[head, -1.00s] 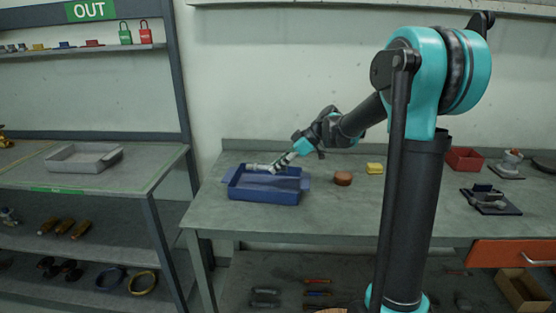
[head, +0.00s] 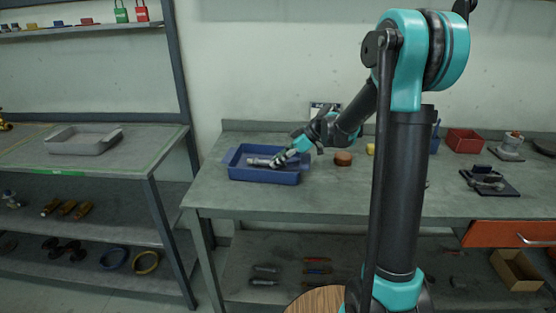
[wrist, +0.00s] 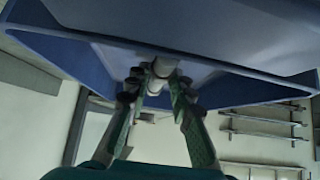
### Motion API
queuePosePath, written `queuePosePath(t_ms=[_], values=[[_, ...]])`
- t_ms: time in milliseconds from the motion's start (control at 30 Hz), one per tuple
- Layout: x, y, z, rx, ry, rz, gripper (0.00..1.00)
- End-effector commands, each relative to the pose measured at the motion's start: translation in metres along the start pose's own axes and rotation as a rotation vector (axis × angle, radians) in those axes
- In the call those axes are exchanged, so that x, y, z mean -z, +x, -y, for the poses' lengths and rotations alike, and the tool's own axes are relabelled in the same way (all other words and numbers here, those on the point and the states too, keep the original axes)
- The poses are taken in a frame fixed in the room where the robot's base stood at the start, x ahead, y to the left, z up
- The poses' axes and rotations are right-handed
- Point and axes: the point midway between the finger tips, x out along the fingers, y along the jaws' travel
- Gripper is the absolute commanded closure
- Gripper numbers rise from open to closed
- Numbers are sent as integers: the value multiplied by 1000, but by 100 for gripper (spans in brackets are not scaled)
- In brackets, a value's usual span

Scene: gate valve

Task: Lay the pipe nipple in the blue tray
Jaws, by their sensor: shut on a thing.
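The blue tray (head: 265,177) stands on the grey workbench, left of my arm in the head view. My gripper (head: 275,162) reaches into the tray from the right. It is shut on the pipe nipple (head: 258,161), a grey metal tube that points left inside the tray's outline. In the wrist view, my gripper's fingers (wrist: 155,88) close around the pale tube (wrist: 163,68), and the blue tray (wrist: 225,83) fills the upper part of the picture. I cannot tell whether the nipple touches the tray floor.
A brown round piece (head: 343,158) and a yellow block (head: 370,149) sit right of the tray. A red bin (head: 464,141) stands farther right. A grey tray (head: 84,140) is on the left shelf unit. The bench front is clear.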

Motion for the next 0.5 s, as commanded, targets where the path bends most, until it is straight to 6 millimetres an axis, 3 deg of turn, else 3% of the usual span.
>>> queuePosePath(t_ms=[33, 233, 500], values=[[0, 0, 0, 0, 0, 0, 77], [0, 0, 0, 0, 0, 0, 54], [0, -1, 0, 0, 0, 0, 54]])
